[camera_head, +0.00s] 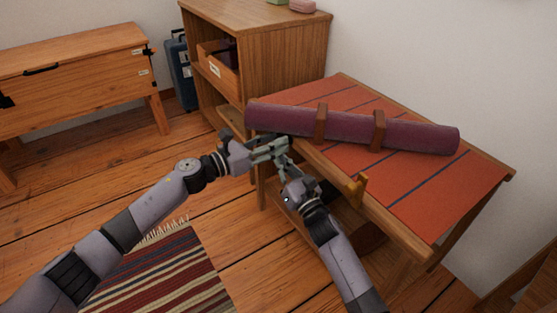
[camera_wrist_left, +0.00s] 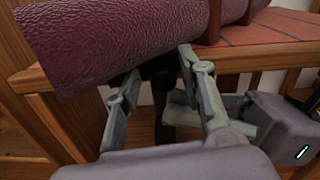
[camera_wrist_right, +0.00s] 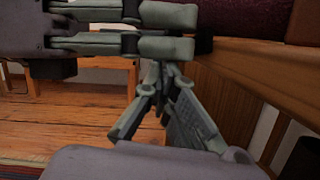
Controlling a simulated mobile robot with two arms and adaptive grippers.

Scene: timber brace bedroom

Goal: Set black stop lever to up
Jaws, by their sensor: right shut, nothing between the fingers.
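A black part, likely the stop lever (camera_wrist_left: 160,68), shows under the table edge in the left wrist view, mostly covered by my fingers and the roll's shadow. Whether it is up or down I cannot tell. My left gripper (camera_head: 283,147) is at the table's near left corner, below the end of the purple roll. In the left wrist view its fingers (camera_wrist_left: 160,70) stand apart on either side of the black part; contact is unclear. My right gripper (camera_head: 281,166) is just below the left one, with its fingertips together and empty (camera_wrist_right: 165,78).
The purple roll (camera_head: 345,130) with brown straps lies across the orange striped tabletop (camera_head: 440,190), its left end overhanging my left gripper. A wooden cabinet (camera_head: 280,65) stands behind. Striped rug (camera_head: 165,275) and open floor lie in front.

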